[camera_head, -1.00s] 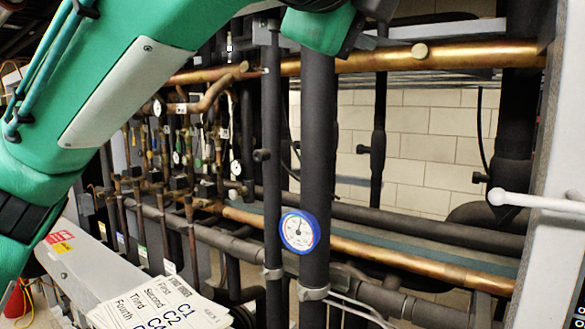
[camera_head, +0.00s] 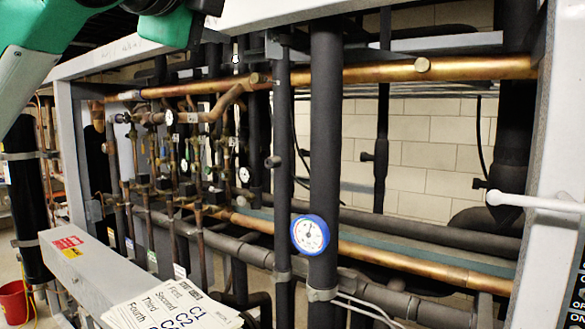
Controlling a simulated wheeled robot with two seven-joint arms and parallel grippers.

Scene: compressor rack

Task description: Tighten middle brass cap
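No gripper fingers show. My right gripper is not in view.
A blue-rimmed gauge (camera_head: 310,234) hangs on a thick black vertical pipe (camera_head: 325,140). A grey frame post (camera_head: 555,140) and a white ball-tipped rod (camera_head: 530,202) stand at right. Paper labels (camera_head: 170,303) lie in front. Valves crowd the left.

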